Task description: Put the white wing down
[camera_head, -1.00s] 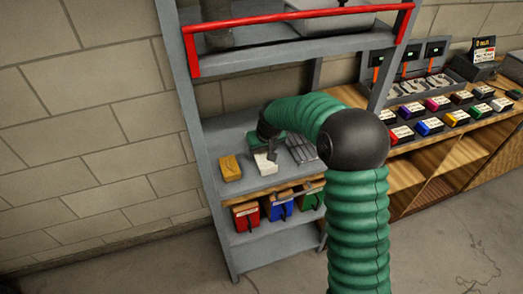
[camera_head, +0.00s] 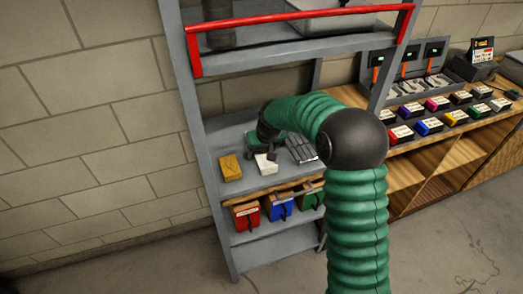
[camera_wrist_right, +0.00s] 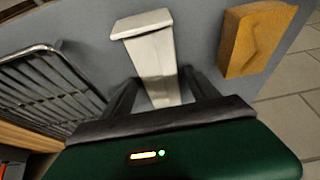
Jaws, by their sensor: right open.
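The white wing (camera_head: 265,164) rests on the grey middle shelf, near its front edge. In the right wrist view the white wing (camera_wrist_right: 152,52) lies with its wide end away from me. My right gripper (camera_head: 271,152) is just behind the wing in the head view. In the wrist view its two dark fingers (camera_wrist_right: 160,85) are apart, one on each side of the wing's near part, with gaps visible. My left gripper is not in view.
A yellow-orange piece (camera_head: 230,167) lies left of the wing on the shelf. A grey wire-like rack (camera_head: 300,149) lies to its right. Red (camera_head: 246,216), blue (camera_head: 280,207) and green (camera_head: 309,198) bins stand on the shelf below. A red bar (camera_head: 300,28) crosses the shelf above.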

